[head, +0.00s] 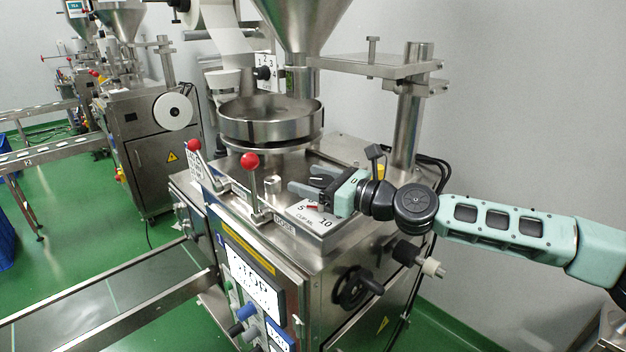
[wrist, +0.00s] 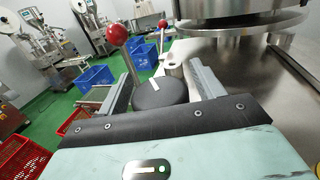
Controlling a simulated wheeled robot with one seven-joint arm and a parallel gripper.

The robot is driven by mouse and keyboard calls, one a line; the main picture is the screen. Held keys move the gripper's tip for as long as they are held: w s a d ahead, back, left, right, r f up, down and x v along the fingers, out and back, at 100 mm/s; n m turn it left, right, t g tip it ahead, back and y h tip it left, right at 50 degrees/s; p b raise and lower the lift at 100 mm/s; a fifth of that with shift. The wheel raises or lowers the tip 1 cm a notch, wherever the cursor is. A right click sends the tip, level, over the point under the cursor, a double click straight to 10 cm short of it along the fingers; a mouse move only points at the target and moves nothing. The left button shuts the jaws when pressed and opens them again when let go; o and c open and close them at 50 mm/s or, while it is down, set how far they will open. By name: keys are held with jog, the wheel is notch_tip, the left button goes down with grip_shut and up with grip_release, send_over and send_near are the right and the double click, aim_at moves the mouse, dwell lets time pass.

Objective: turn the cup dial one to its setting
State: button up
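The cup dial is a round black knob with a white pointer mark, in the wrist view (wrist: 160,92). In the head view it is mostly hidden by my gripper, on a plate (head: 318,222) marked 0, 5, 10 and "CUP ML". The mark points up and slightly left in the wrist view. My gripper (head: 307,181) reaches in from the right, low over the plate. In the wrist view its two grey fingers (wrist: 160,80) stand spread on either side of the knob. Narrow gaps seem to show; contact is hard to judge.
A red-balled lever (head: 250,162) stands just left of the plate, with another (head: 194,146) farther left. A round steel pan (head: 270,122) and hopper rise behind. A black handwheel (head: 357,288) is on the machine's side below my arm.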

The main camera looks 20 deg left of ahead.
jog(key=c, duration=0.8)
